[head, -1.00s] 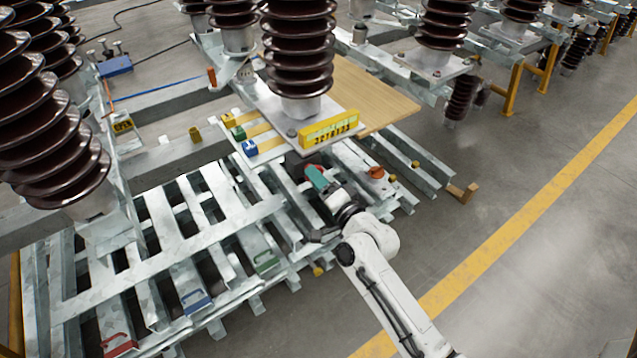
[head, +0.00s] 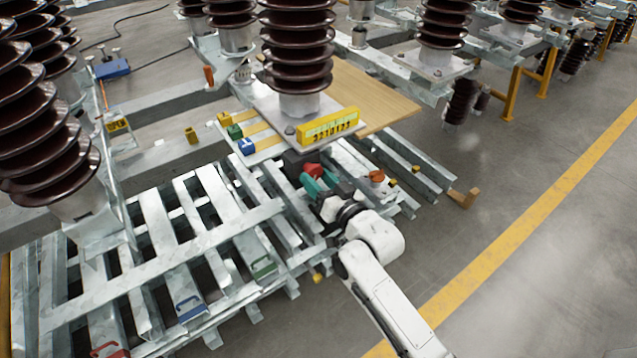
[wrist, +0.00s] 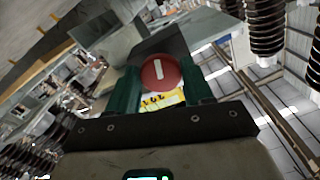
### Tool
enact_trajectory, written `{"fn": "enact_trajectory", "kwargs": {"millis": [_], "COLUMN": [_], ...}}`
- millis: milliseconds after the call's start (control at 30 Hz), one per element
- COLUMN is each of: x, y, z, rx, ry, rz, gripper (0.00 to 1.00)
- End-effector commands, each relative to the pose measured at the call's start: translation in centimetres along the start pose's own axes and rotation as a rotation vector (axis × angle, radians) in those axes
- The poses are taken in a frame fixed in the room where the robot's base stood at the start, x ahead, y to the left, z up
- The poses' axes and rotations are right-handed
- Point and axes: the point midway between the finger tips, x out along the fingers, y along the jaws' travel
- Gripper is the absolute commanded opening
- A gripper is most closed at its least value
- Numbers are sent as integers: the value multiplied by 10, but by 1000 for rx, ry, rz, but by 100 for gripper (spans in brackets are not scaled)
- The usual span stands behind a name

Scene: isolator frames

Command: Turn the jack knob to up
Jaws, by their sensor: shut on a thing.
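A red round knob (head: 313,170) sits on a dark block below the yellow scale plate in the head view. In the wrist view the knob (wrist: 160,71) faces me with a white bar mark on it, close to upright and slightly tilted. My gripper (head: 320,182) has teal fingers, one on each side of the knob; they also show in the wrist view (wrist: 163,84). The fingers are shut on the knob. The yellow scale plate (head: 329,125) carries a row of digits and stands just above the knob. Part of it shows behind the knob in the wrist view (wrist: 162,101).
An orange-red knob (head: 377,176) stands on the rail to the right of my gripper. Blue, green and yellow blocks (head: 246,146) lie to the left. Slatted steel frames (head: 150,250) fill the lower left. Brown insulators (head: 297,50) rise above. The floor at right is clear.

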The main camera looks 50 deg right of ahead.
Motion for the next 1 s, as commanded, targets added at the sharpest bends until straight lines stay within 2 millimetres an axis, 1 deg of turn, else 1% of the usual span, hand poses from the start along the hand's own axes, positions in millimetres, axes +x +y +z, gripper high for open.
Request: {"fn": "enact_trajectory", "kwargs": {"millis": [33, 333, 833, 867, 1000], "x": [-1, -1, -1, -1, 0], "y": [1, 2, 2, 2, 1], "z": [3, 2, 2, 2, 1], "rx": [-26, -126, -143, -143, -143], "ry": [-5, -5, -5, -5, -3], "rz": [1, 1, 1, 1, 1], "gripper": [20, 20, 20, 52, 65]}}
